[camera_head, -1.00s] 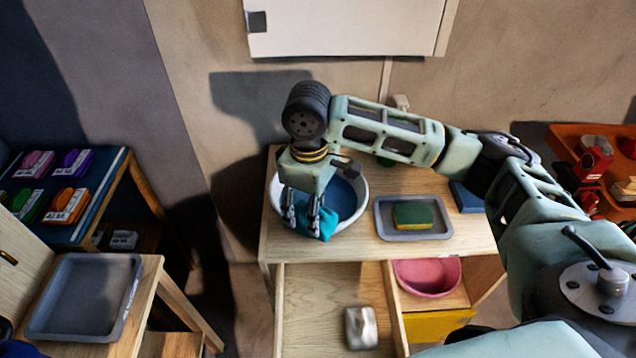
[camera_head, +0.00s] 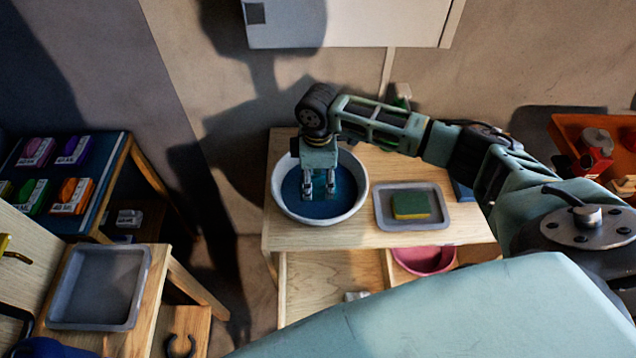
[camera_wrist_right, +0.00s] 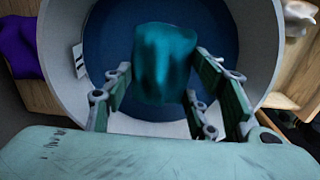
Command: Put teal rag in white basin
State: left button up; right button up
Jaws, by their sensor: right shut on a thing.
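The white basin (camera_head: 284,205) stands at the back left of the wooden workbench top, with dark blue inside. My right gripper (camera_head: 319,192) is over the basin, within its rim in the head view. It is shut on the teal rag (camera_head: 344,184), which is mostly hidden behind the fingers there. In the right wrist view the teal rag (camera_wrist_right: 165,62) shows bunched between the fingertips, in front of the basin's blue inside, with the basin's pale wall (camera_wrist_right: 57,55) around it. I cannot tell whether the rag touches the basin's bottom. My left gripper is not in view.
A grey tray (camera_head: 446,217) with a green and yellow sponge (camera_head: 411,205) stands right of the basin. Below are an open drawer (camera_head: 318,280) and a pink bowl (camera_head: 425,262). An empty grey tray (camera_head: 137,295) lies on a surface at the lower left.

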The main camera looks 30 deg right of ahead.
aim_at(318, 183)
notch_tip(318, 183, down, 2)
jog(key=shift+f, duration=0.65)
jog(key=o, duration=1.2)
jog(key=shift+c, duration=0.2)
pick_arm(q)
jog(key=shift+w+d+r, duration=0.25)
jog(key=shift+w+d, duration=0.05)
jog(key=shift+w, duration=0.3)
pick_arm(e)
jog(key=shift+r, duration=0.55)
notch_tip(318, 183, up, 11)
jog(key=shift+r+b, duration=0.15)
jog(key=shift+b, duration=0.9)
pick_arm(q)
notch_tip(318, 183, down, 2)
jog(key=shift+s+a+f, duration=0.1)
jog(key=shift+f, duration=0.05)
